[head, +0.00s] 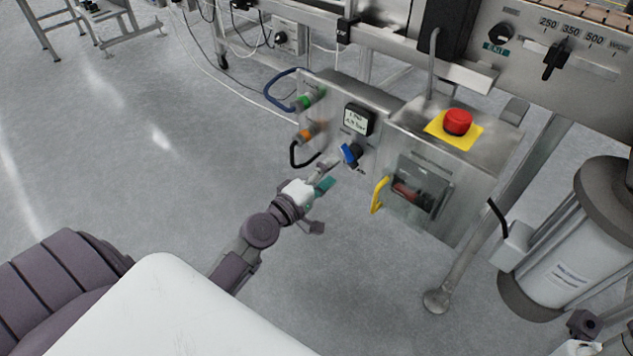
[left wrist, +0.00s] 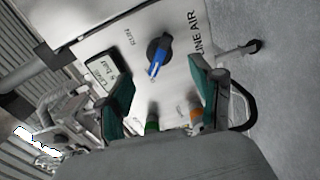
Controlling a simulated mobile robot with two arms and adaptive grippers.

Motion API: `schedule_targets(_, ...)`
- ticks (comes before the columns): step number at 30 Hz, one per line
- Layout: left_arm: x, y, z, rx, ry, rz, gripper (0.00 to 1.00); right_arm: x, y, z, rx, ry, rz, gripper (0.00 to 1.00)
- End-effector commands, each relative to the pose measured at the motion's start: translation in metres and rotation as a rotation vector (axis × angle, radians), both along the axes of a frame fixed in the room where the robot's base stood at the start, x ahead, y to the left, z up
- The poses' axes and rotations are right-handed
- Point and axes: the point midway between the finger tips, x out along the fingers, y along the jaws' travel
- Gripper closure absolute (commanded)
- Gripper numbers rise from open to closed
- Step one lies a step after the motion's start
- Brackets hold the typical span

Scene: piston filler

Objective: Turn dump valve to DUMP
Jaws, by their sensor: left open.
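The dump valve has a blue handle (head: 350,154) on the front of a steel air panel (head: 335,105). In the left wrist view the blue handle (left wrist: 158,57) sits on a dark round knob, ahead of the fingers and between them. Small lettering near the knob is too blurred to read fully. My left gripper (head: 329,175) is open and empty, just short of the handle and apart from it. Its teal-padded fingers (left wrist: 160,88) also show in the left wrist view. At the head view's lower right corner, a bit of my right arm shows; its fingers cannot be made out.
Green (head: 307,100) and orange (head: 307,133) fittings with hoses stick out left of the valve. A small gauge display (head: 358,119) is above it. To the right are a red emergency button (head: 457,122) and a yellow handle (head: 379,194). The floor in front is clear.

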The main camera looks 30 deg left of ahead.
Motion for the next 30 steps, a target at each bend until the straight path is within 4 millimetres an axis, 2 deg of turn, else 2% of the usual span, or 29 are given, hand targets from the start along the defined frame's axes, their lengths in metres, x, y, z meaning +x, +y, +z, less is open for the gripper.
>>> schedule_targets(3, -0.029, 0.005, -0.001, 0.005, 0.005, -0.003, 0.34, 0.000, 0.000, 0.000, 0.000, 0.001, 0.000, 1.00)
schedule_targets(9, -0.043, 0.008, 0.001, 0.003, -0.003, -0.004, 0.34, 0.000, 0.000, 0.000, 0.000, 0.001, 0.000, 1.00)
schedule_targets(15, -0.049, 0.009, 0.000, 0.000, 0.003, 0.000, 0.34, 0.000, 0.000, 0.000, 0.000, 0.001, 0.001, 1.00)
schedule_targets(30, -0.049, 0.009, 0.000, 0.000, 0.003, 0.002, 0.34, 0.000, 0.000, 0.000, 0.000, 0.002, 0.001, 1.00)
